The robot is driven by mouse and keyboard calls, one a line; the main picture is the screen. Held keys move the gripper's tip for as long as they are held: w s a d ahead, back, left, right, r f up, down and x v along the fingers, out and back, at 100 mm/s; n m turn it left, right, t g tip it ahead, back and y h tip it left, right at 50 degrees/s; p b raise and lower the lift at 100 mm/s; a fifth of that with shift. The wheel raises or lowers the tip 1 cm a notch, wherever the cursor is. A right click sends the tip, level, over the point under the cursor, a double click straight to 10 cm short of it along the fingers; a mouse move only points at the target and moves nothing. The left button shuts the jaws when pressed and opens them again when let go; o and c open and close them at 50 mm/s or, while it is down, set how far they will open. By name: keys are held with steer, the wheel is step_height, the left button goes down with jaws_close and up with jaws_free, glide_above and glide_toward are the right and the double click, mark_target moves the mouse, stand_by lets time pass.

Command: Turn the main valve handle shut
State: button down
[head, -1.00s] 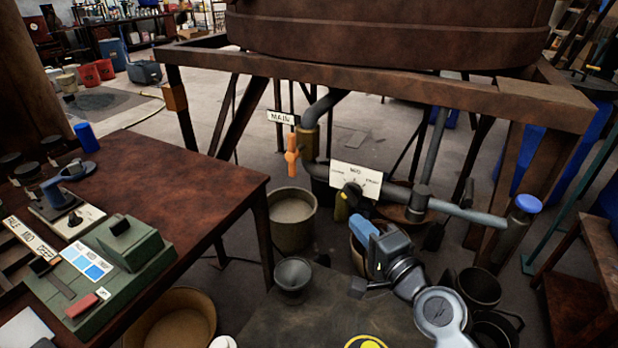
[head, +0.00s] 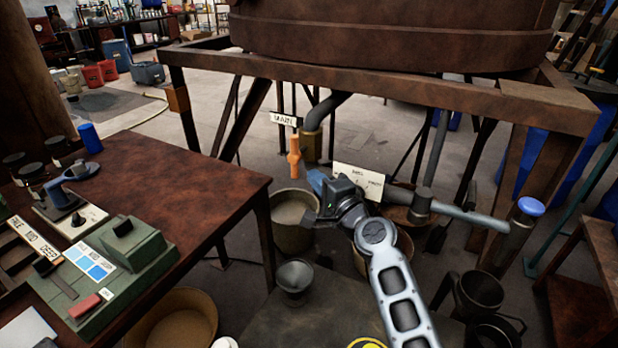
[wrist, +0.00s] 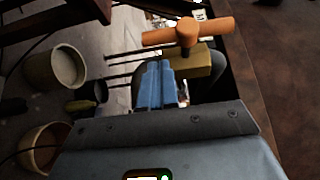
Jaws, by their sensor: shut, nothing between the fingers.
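The main valve's orange handle (head: 294,157) stands upright beside a brass valve body (head: 311,146) on a grey pipe, just under the white MAIN sign (head: 284,119). In the wrist view the orange handle (wrist: 188,34) lies across the top, in front of the brass body (wrist: 196,64). My gripper (head: 316,181) has blue fingers, shut and empty, a little below and right of the handle in the head view. In the wrist view its fingertips (wrist: 155,72) point toward the valve, apart from the orange handle as far as I can tell.
A white MID sign (head: 358,180) is partly hidden behind my gripper, by the horizontal pipe (head: 458,211). A tan bucket (head: 291,236) stands below the valve. The rusty table (head: 205,190) is at left, and the vat's frame beam (head: 380,85) crosses above.

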steer(key=shift+w+a, duration=0.3)
steer(key=shift+a, duration=0.6)
steer(key=shift+a+f+b, duration=0.1)
steer(key=shift+f+b, duration=0.15)
steer(key=shift+b, duration=0.75)
